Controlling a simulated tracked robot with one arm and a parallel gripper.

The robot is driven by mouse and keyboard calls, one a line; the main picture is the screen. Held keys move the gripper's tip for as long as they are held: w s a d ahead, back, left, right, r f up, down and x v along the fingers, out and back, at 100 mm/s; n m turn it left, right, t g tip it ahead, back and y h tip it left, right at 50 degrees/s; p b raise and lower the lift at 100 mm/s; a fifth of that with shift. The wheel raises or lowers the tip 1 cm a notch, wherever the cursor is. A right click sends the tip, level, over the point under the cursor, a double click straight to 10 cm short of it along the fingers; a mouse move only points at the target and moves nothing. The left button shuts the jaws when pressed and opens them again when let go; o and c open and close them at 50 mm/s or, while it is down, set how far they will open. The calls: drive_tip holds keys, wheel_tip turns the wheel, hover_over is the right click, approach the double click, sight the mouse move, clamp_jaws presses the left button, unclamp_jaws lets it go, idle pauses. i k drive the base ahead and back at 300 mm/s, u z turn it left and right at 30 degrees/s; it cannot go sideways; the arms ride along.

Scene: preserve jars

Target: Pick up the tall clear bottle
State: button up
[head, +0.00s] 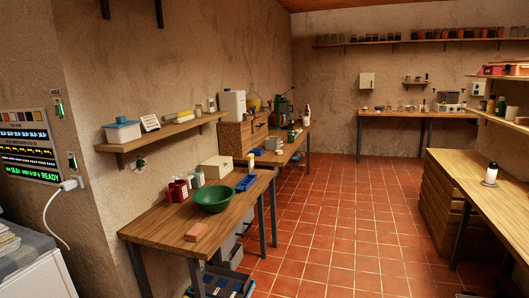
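I cannot clearly pick out a tall clear bottle at this distance. A pale bottle with a reddish top (306,116) stands at that table's far end. A dark green bottle (291,132) is nearer, in front of a green machine (284,111). My gripper does not show in this view, so nothing is seen in its grasp.
The near table (160,227) holds a green bowl (212,198), a blue tray (246,183) and a reddish block (199,231). A wall shelf (160,134) hangs above it. Right stands a long counter (490,202) with a lit lamp (490,175). The tiled floor (335,225) between is clear.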

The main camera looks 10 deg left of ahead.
sight(279, 150)
drive_tip(key=z, duration=0.1)
drive_tip(key=i, duration=3.95)
drive_tip(key=u, duration=0.35)
drive_tip(key=i, duration=2.4)
drive_tip(key=u, duration=0.25)
